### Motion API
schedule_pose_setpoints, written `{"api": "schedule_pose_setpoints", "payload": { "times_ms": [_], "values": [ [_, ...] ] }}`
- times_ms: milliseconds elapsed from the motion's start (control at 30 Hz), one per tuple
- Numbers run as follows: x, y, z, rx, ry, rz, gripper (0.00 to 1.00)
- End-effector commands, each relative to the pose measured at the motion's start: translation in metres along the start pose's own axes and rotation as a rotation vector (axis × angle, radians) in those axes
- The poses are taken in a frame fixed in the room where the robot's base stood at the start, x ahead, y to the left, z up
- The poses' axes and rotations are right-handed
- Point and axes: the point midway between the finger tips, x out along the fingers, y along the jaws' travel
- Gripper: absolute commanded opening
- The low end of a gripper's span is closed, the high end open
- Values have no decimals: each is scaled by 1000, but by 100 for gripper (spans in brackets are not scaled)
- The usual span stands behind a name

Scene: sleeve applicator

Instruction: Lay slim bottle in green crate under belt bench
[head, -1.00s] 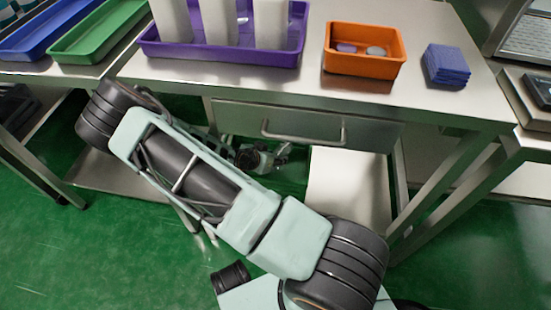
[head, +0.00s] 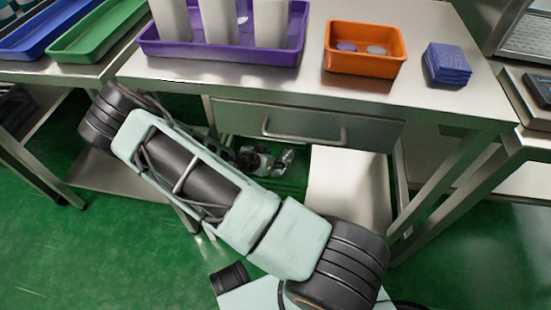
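My gripper (head: 283,160) is low under the middle bench, below its drawer, and partly hidden behind my own arm. It is small and dark here, so I cannot tell whether its fingers are open or shut, or whether they hold anything. A dark green area (head: 292,187) shows around and below the gripper. It may be the green crate on the lower shelf, but its walls are mostly hidden by my arm and the drawer. I cannot make out the slim bottle in this view.
The bench drawer (head: 305,125) with its bar handle hangs just above my gripper. The bare lower shelf (head: 347,190) lies to its right, with bench legs beyond. On top are a purple tray (head: 220,54) with white cylinders, an orange bin (head: 364,65) and blue pads (head: 447,64).

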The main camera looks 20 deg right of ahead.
Motion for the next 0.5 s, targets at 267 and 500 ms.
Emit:
{"api": "schedule_pose_setpoints", "payload": {
  "times_ms": [267,500],
  "values": [
    [-7,0,-6,1,0,-1,54],
    [-49,0,-12,-4,1,-3,54]
  ]
}}
